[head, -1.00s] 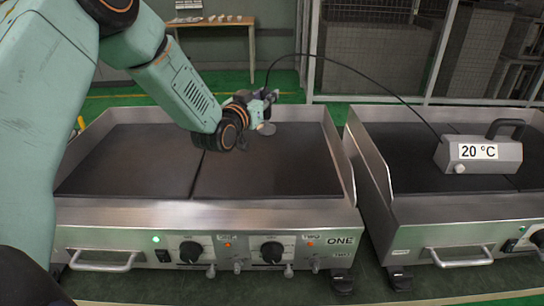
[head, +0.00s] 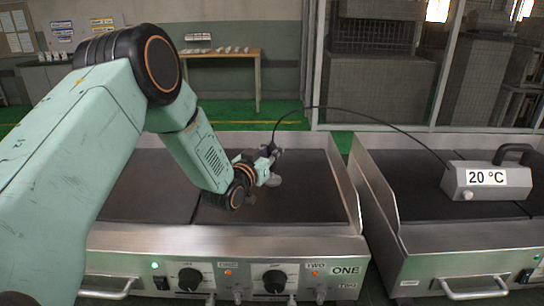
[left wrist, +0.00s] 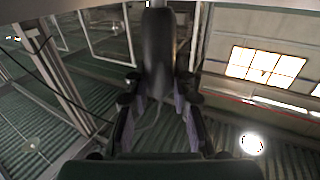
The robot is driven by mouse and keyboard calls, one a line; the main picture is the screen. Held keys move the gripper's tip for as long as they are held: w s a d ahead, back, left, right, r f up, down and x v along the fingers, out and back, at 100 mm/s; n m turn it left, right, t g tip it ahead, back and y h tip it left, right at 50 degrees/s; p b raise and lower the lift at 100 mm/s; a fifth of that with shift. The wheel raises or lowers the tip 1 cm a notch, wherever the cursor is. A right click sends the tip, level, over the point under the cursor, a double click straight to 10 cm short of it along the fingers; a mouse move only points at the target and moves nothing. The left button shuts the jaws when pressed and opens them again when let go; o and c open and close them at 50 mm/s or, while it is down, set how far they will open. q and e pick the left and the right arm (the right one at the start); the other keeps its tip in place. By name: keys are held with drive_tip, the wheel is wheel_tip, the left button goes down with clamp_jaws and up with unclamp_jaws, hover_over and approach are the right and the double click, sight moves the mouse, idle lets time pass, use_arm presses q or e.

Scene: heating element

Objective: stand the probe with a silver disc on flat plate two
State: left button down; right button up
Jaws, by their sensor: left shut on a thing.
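My left gripper (head: 268,166) is shut on the probe, over the right-hand plate (head: 310,195) of the near griddle. The probe's silver disc (head: 275,181) shows just below the gripper; I cannot tell whether it touches the plate. A thin black cable runs from the probe to the grey readout box (head: 487,180), marked 20 °C. In the left wrist view the fingers (left wrist: 158,100) close around the probe's dark handle (left wrist: 158,45); the disc cannot be made out there. A small TWO label is on the front panel below the right-hand plate. My right gripper is not in view.
The near griddle's left-hand plate (head: 140,190) is bare. The griddle has raised metal side walls and a front panel (head: 215,240) with knobs and a ONE label. A second griddle (head: 400,205) stands at the right with the box on it. A table (head: 225,55) stands behind.

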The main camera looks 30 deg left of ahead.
sight(269, 156)
use_arm(q)
drive_tip(key=shift+w+a+f, duration=0.1)
drive_tip(key=shift+w+f, duration=0.05)
drive_tip(key=shift+f, duration=0.5)
drive_tip(key=shift+w+a+f, duration=0.1)
drive_tip(key=shift+w+f, duration=0.05)
drive_tip(key=c, duration=1.5)
unclamp_jaws()
drive_tip(key=o, duration=0.3)
drive_tip(key=shift+s+r, duration=0.2)
drive_tip(key=shift+r, duration=0.05)
drive_tip(key=shift+o, duration=0.3)
drive_tip(key=shift+w+f, duration=0.2)
drive_tip(key=shift+s+r, duration=0.1)
drive_tip(key=shift+s, duration=0.3)
drive_tip(key=s+p, duration=0.1)
drive_tip(key=s, duration=0.4)
drive_tip(key=shift+s, duration=0.95)
